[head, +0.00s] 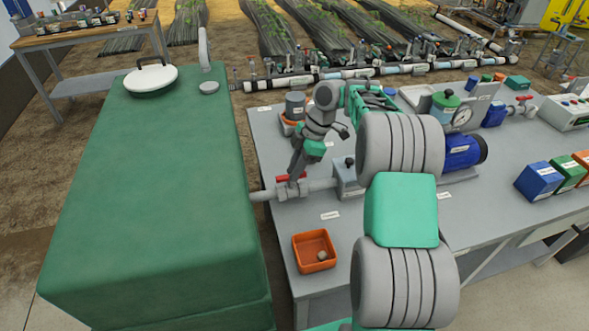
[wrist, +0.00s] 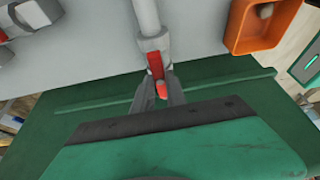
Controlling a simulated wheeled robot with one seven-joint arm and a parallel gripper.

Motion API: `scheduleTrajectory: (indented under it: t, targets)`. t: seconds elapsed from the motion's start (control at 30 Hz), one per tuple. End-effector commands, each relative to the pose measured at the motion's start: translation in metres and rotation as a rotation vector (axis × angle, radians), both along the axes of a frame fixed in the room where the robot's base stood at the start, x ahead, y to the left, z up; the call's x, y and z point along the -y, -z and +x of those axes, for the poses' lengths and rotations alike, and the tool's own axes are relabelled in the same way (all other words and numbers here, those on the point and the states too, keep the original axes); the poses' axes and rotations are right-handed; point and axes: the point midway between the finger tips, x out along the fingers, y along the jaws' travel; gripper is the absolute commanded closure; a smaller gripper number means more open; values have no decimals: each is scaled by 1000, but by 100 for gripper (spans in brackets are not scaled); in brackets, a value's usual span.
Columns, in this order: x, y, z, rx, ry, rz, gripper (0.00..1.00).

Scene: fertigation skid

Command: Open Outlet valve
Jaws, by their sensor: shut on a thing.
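A valve (head: 290,191) with a red lever (head: 283,178) sits on the grey pipe at the left end of the grey bench. Its label is too small to read, so I cannot confirm it is the outlet valve. In the wrist view the red lever (wrist: 155,66) runs roughly in line with the pipe (wrist: 146,18). My gripper (head: 293,177) reaches down to the lever from above. In the wrist view my gripper (wrist: 159,82) is shut on the lever, one finger on each side. The fingers hide part of the lever.
An orange bin (head: 314,251) with a small grey piece inside stands in front of the valve. A blue pump motor (head: 462,151) is to the right. A green-covered block (head: 160,190) stands close to the left of the bench. Another red-handled valve (head: 522,99) is at the far right.

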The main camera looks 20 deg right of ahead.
Motion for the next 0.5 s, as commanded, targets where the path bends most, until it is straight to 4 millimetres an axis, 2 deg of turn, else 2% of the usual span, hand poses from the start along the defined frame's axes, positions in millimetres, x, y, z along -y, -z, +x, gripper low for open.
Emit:
scheduleTrajectory:
  t: [0.07,0.1,0.3,0.37,0.5]
  targets:
    - [0,0,0,1,-3,0,100]
    - [0,0,0,1,-3,0,82]
    - [0,0,0,0,-1,0,65]
    - [0,0,0,0,-1,0,62]
    - [0,0,0,0,0,0,62]
